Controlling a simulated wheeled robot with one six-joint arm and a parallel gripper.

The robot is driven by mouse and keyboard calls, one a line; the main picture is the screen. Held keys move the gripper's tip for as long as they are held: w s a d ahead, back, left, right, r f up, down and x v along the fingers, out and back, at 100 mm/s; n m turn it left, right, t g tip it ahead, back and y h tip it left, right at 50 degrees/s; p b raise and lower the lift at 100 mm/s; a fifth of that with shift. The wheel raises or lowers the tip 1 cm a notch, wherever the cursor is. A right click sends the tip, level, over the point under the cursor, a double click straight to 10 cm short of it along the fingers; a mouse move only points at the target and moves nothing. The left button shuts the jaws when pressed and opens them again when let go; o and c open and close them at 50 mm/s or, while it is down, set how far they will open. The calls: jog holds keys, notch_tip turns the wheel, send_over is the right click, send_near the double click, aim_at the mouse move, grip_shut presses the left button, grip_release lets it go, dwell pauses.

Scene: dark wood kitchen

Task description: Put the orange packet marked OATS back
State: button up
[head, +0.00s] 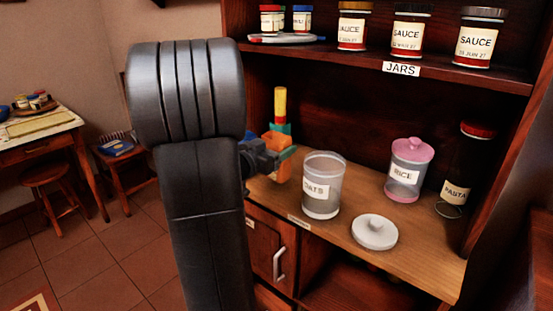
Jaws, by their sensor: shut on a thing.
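An orange packet (286,170) is held by my dark gripper (274,157) above the left end of the wooden counter. My gripper is shut on it, and my arm hides part of the view there. Its marking cannot be read from here. A clear jar labelled OATS (321,204) stands upright and uncovered just right of the packet, apart from it. A pale round lid with a knob (374,231) lies on the counter to the right of the jar.
A pink-lidded RICE jar (404,172) and a red-lidded PASTA jar (458,180) stand further right. A yellow-topped object (280,104) shows behind the packet. The shelf above, labelled JARS (401,69), holds several jars. A cupboard door (270,250) is below.

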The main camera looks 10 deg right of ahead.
jog(key=shift+f, duration=1.1)
jog(key=shift+f+b, duration=0.2)
jog(key=shift+b, duration=0.1)
jog(key=o, duration=1.1)
jog(key=shift+r, duration=0.1)
jog(key=shift+a+r, duration=0.15)
jog(key=p+v, duration=0.1)
jog(key=v, duration=1)
jog(key=shift+s+a+p, duration=0.25)
jog(key=shift+s+p, duration=0.1)
jog(key=shift+p, duration=0.05)
